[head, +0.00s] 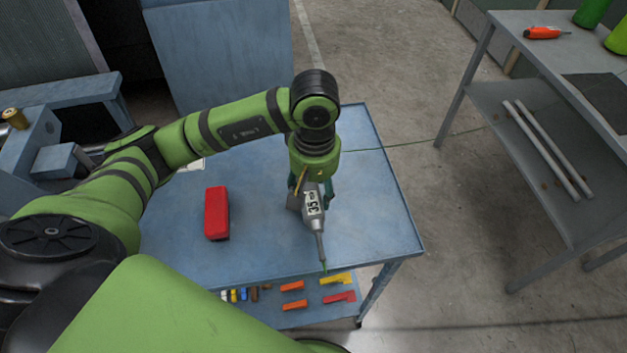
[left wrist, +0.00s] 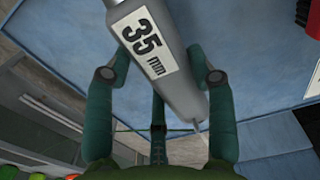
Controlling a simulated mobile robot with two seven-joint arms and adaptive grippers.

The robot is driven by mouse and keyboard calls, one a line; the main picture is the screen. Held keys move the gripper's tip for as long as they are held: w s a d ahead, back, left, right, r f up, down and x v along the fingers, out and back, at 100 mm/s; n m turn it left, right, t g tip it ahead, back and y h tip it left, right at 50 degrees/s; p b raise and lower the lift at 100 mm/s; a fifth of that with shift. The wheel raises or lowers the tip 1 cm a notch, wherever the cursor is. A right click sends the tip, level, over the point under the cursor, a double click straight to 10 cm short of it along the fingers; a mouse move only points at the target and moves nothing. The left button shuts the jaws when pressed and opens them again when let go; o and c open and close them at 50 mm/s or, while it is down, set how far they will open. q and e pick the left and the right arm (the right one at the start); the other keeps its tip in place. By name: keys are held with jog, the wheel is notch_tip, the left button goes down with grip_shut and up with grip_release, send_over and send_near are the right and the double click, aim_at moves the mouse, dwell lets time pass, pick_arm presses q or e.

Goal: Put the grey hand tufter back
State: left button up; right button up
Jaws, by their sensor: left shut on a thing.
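The grey hand tufter (head: 315,206) has a white label reading 35 mm and a thin metal tip pointing toward the front of the blue table (head: 262,245). My left gripper (head: 311,190) is over the right part of the table and shut on the tufter. I cannot tell from these views whether the tufter touches the tabletop. My right gripper is not in view.
A red block-like object (head: 216,213) lies on the table, left of the tufter. Orange, yellow and red pieces (head: 294,285) lie on a lower shelf. A grey workbench (head: 520,65) at the right holds an orange-handled tool (head: 543,33). The tabletop's right part is clear.

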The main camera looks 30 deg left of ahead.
pick_arm(q)
jog(key=w, duration=0.1)
jog(key=w+a+f, duration=0.1)
jog(key=w+p, duration=0.1)
jog(key=shift+w+a+f, duration=0.1)
jog(key=shift+a+f, duration=0.25)
jog(key=shift+f, duration=0.05)
jog(key=shift+w+a+f, duration=0.25)
jog(key=shift+w+f, duration=0.25)
jog(key=shift+w, duration=0.05)
jog(key=shift+f, duration=0.25)
notch_tip(320, 180, down, 3)
jog(key=shift+f+p, duration=0.1)
jog(key=shift+p, duration=0.9)
jog(key=shift+f, duration=0.15)
jog(key=shift+f+b, duration=0.2)
jog(key=shift+b, duration=0.1)
jog(key=o, duration=1.4)
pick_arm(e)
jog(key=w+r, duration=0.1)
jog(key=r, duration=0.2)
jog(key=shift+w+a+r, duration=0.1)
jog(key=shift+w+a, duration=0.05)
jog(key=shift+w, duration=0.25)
